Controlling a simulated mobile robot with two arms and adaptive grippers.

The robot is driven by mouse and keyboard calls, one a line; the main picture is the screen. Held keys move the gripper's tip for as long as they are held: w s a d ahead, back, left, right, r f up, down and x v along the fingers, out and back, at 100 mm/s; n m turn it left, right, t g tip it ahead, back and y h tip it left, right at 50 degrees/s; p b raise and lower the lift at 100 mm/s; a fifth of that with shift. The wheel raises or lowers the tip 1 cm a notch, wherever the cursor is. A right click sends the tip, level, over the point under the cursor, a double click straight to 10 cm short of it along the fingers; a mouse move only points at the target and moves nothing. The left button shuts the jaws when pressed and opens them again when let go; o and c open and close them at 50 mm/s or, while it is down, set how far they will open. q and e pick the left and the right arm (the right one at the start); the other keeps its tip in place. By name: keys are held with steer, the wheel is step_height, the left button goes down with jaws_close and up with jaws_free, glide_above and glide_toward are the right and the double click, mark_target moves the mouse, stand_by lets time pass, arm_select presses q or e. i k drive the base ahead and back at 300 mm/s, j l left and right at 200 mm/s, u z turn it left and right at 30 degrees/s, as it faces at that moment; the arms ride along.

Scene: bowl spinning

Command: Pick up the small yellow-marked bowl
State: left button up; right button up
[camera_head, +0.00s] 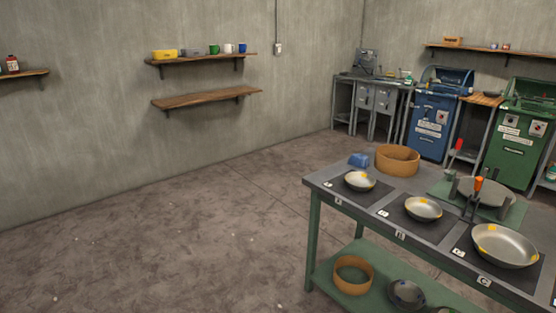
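The smallest bowl (360,180) is pale metal with a small yellow mark and sits upright on a dark pad at the left end of the green-legged table (322,181). A medium bowl (423,208) with yellow marks sits on the middle pad. A large bowl (504,246) with yellow marks sits on the pad to the right. The three bowls stand apart in a row along the front edge, with lettered tags before them. Neither of my grippers is in view.
Behind the bowls are a blue item (358,160), a wooden ring (397,159) and a clamp-like fixture (485,192) with an orange-handled tool. The lower shelf holds another ring (353,275) and a dark bowl (406,294). Open floor (190,230) lies left of the table.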

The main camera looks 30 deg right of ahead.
mark_target(419, 208)
steer(key=i+l+z, duration=0.15)
steer(key=i+z, duration=0.7)
steer(key=i+j+z, duration=0.2)
steer(key=i+z, duration=0.25)
steer(key=i+j+z, duration=0.25)
steer(key=z, duration=0.2)
steer(key=i+j+z, duration=0.4)
